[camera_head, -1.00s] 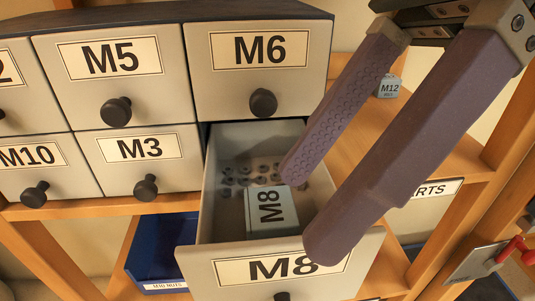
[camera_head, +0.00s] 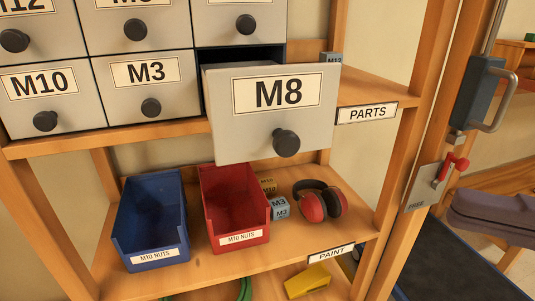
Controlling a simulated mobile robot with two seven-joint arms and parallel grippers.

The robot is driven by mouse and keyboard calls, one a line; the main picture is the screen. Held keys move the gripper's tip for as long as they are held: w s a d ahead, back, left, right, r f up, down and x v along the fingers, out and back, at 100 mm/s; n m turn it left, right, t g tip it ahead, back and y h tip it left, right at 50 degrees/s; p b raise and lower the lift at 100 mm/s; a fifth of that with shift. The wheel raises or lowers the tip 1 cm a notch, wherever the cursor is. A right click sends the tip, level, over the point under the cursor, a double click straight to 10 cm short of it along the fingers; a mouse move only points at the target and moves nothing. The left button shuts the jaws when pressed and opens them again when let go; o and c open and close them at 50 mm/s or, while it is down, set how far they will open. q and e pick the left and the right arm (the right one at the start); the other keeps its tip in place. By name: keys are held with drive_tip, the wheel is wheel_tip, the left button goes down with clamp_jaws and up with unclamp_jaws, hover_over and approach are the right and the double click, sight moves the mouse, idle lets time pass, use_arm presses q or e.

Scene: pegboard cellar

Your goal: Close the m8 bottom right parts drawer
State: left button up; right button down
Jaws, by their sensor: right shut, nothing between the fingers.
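The M8 parts drawer (camera_head: 300,132) is at the bottom right of the drawer cabinet (camera_head: 100,52). It is pulled out, and a dark gap shows above and beside its front. Its front has a white M8 label and a dark round knob (camera_head: 286,143). The inside of the drawer is hidden from this angle. My left gripper is not in view.
Below the drawer, a blue bin (camera_head: 152,215), a red bin (camera_head: 235,202), small boxes (camera_head: 281,209) and red earmuffs (camera_head: 322,203) stand on a lower shelf.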

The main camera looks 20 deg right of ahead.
drive_tip(key=b, duration=0.2)
approach(279, 149)
drive_tip(key=a, duration=0.4)
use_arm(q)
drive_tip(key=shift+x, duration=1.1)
use_arm(e)
drive_tip(key=shift+w+a+f, duration=0.1)
drive_tip(key=shift+w+a, duration=0.1)
drive_tip(key=shift+w, duration=1.65)
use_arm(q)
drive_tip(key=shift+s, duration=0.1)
use_arm(e)
drive_tip(key=shift+w, duration=0.1)
